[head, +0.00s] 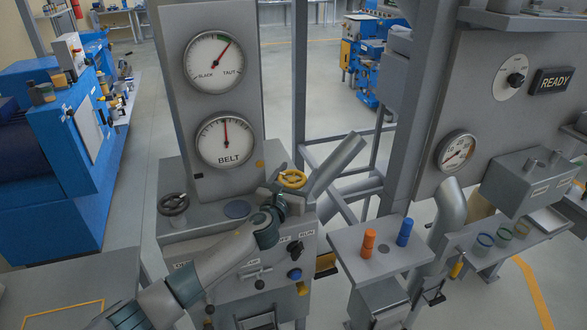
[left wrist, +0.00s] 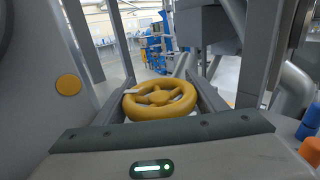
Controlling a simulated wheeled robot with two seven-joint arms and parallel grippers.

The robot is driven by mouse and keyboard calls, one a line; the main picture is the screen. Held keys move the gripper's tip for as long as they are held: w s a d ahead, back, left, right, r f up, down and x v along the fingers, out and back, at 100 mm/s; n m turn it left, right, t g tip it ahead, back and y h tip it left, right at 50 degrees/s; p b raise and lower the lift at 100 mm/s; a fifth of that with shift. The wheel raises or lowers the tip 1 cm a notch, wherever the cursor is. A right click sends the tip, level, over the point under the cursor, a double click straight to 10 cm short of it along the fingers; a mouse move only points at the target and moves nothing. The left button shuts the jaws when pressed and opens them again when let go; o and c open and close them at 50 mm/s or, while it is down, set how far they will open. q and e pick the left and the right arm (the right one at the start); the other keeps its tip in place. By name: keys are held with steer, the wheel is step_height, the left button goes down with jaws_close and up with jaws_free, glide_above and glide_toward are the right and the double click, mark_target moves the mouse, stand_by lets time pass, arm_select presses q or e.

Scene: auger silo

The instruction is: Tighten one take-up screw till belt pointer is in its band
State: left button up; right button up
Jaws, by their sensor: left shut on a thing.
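My left gripper (head: 283,190) is shut on the yellow handwheel (head: 293,179) on top of the grey cabinet. In the left wrist view the yellow handwheel (left wrist: 160,100) sits between the two fingers. A black handwheel (head: 173,204) stands at the left of the same cabinet top, apart from the gripper. The upper dial (head: 213,62), marked SLACK and TAUT, has its needle pointing up and right, by a small green band. The lower dial (head: 225,139), marked BELT, has its needle pointing nearly straight up. My right gripper is not in view.
The dial column (head: 170,90) rises behind the handwheels. Knobs and levers (head: 257,280) cover the cabinet front. A small shelf (head: 350,250) with orange (head: 367,243) and blue (head: 404,232) pegs stands right. A READY sign (head: 552,80) hangs at upper right.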

arm_select(q)
steer(key=m+g+h, duration=0.1)
steer(key=m+h, duration=0.1)
steer(key=shift+d+f+h+b, duration=0.1)
steer(key=shift+d+h+b, duration=0.05)
steer(key=shift+h+b, duration=0.25)
steer(key=m+g+h+b, duration=0.1)
steer(key=g+h+b, duration=0.1)
steer(key=s+d+m+g+h+b, duration=0.1)
steer(key=m+g+h+b, duration=0.1)
steer(key=b, duration=0.1)
steer(key=m+g+h+b, duration=0.2)
steer(key=b, duration=0.1)
steer(key=shift+s+d+f, duration=0.15)
steer(key=shift+s+d, duration=0.1)
steer(key=shift+s+d+r+m+g+h+b, duration=0.1)
steer(key=shift+m+g+h+b, duration=0.1)
steer(key=shift+m+g+b, duration=0.3)
steer(key=shift+s+d+r+m+g+h+b, duration=0.1)
steer(key=shift+m+g+h+b, duration=0.15)
steer(key=shift+b, duration=0.4)
steer(key=shift+r, duration=0.1)
steer(key=o, duration=0.8)
steer(key=shift+r, duration=0.15)
